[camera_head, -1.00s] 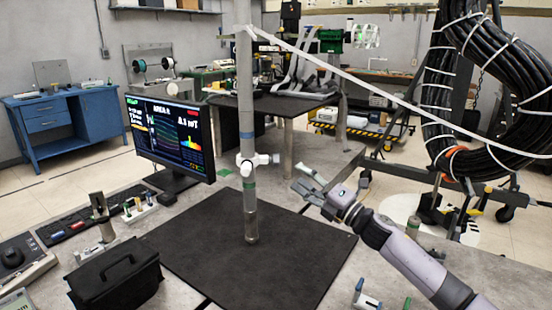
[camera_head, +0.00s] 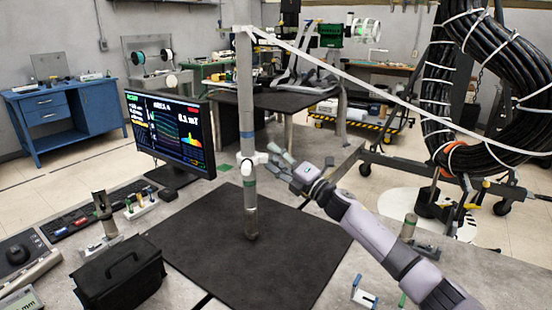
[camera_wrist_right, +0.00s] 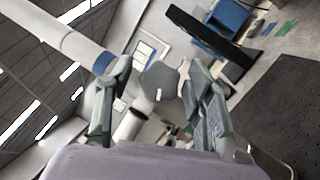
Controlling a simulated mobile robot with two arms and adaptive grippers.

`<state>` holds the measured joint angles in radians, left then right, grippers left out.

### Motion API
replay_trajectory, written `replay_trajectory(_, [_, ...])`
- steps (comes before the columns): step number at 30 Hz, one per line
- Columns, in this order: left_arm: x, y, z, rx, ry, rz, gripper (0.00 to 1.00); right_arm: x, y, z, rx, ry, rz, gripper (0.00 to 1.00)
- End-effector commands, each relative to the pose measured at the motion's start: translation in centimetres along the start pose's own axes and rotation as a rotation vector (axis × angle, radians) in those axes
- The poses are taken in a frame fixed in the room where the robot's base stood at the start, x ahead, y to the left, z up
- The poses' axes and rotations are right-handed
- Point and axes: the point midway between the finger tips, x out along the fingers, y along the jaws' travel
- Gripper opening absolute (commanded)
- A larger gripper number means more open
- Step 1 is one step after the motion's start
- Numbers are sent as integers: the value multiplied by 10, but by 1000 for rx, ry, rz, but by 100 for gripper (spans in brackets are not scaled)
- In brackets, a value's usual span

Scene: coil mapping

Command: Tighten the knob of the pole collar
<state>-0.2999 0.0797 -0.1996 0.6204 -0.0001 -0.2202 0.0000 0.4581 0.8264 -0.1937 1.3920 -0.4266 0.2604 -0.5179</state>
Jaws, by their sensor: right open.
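The grey pole (camera_head: 245,105) stands upright on the dark mat and slants through the upper left of the right wrist view (camera_wrist_right: 50,32). The white pole collar (camera_head: 247,163) sits around it below a blue band. Its white knob (camera_head: 262,158) sticks out to the right, towards my right gripper. My right gripper (camera_head: 277,158) is open just right of the collar, fingers pointing at it. In the right wrist view a grey, flat-faced piece (camera_wrist_right: 160,82) shows between the open fingers; I cannot tell whether they touch it. My left gripper is not in view.
A monitor (camera_head: 172,135) stands left of the pole. A black case (camera_head: 118,275) lies at the front left. A white strap (camera_head: 370,92) runs from the pole top to the right. A large black cable coil (camera_head: 447,90) hangs at the right. The dark mat (camera_head: 290,255) is mostly bare.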

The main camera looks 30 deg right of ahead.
Motion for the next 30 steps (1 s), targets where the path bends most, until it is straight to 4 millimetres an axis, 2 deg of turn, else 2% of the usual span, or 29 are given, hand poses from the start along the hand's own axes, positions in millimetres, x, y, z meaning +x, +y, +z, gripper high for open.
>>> replay_trajectory(4, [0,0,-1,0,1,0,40,0,0,0,0,0,0,45])
replay_trajectory(24, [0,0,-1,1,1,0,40,0,0,0,0,0,0,0])
replay_trajectory(30, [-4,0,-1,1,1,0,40,0,1,0,5,0,-7,0])
